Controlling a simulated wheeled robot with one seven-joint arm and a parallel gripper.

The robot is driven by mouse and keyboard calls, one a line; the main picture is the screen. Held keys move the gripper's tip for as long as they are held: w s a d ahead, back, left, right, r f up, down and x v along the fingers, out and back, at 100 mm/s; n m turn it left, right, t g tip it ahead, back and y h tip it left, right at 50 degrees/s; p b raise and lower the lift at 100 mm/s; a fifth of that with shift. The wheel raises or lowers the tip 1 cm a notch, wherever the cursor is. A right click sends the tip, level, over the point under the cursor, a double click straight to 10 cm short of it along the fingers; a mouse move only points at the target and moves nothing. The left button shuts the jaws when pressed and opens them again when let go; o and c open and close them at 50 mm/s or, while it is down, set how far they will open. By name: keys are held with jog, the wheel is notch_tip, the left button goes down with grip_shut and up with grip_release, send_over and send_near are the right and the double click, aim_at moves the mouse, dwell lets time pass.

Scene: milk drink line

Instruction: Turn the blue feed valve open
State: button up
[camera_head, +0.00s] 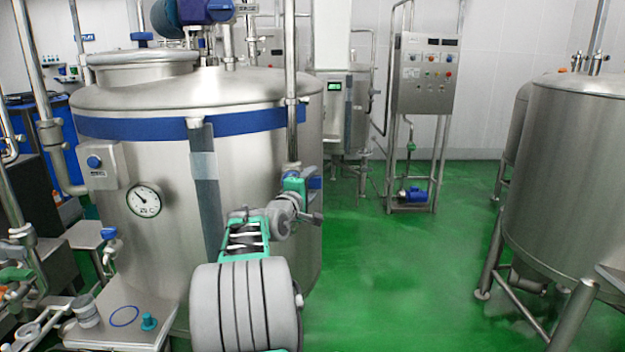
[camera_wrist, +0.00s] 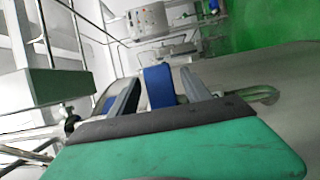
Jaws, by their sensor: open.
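The blue feed valve handle (camera_wrist: 158,86) shows in the wrist view between the two fingers of my gripper (camera_wrist: 160,76). The fingers are apart, one on each side of the handle, with visible gaps. How deep the handle sits between them I cannot tell. In the head view my gripper (camera_head: 302,186) is beside the vertical pipe at the right side of the large steel tank (camera_head: 262,165). My gripper and arm hide most of the valve body there.
The tank carries a dial gauge (camera_head: 144,201) and a blue band. Another blue-handled fitting (camera_head: 109,234) is at the left. A control cabinet (camera_head: 427,74) stands at the back and a second tank (camera_head: 570,165) at the right. The green floor (camera_head: 400,270) between is clear.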

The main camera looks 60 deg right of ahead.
jog(key=shift+d, duration=0.5)
jog(key=shift+w, duration=0.1)
grip_shut()
jog(key=shift+a, duration=0.1)
dwell(0.9)
